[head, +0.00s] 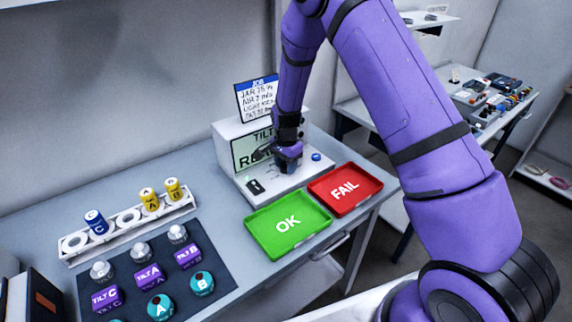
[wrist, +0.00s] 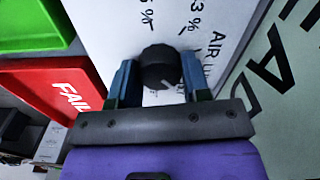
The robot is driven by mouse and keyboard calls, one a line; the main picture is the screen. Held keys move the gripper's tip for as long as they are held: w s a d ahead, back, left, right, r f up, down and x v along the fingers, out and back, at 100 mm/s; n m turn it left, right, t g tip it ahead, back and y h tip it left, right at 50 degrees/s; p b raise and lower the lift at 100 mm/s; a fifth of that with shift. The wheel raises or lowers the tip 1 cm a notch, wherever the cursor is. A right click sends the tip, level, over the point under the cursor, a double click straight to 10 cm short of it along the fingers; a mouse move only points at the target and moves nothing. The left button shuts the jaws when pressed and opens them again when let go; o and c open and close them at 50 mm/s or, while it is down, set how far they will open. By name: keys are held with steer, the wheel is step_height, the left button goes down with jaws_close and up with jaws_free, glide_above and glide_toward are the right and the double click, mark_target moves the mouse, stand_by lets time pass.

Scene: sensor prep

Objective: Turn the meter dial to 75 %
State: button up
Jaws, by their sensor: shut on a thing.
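The meter (head: 226,133) is a white box with a pale green display at the back of the desk. In the wrist view its black round dial (wrist: 160,67) sits on the white panel (wrist: 112,25), with a pale mark low on its right side. Partly cut-off "%" labels and "AIR" are printed beside the dial. My gripper (wrist: 158,80) is shut on the dial, one finger on each side. In the head view my gripper (head: 288,160) is over the meter's front panel and hides the dial. I cannot read the dial setting.
The green OK tray (head: 260,232) and red FAIL tray (head: 350,208) lie empty in front of the meter. A job card (head: 256,98) stands behind it. A white rack (head: 130,222) with capped jars and a dark mat (head: 205,262) with sensors are at left.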

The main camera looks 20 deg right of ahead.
steer(key=n, duration=1.4)
steer(key=shift+n, duration=0.3)
steer(key=n, duration=0.3)
steer(key=shift+n, duration=0.3)
steer(key=n, duration=0.3)
steer(key=shift+n, duration=0.4)
steer(key=n, duration=0.3)
steer(key=shift+n, duration=2.4)
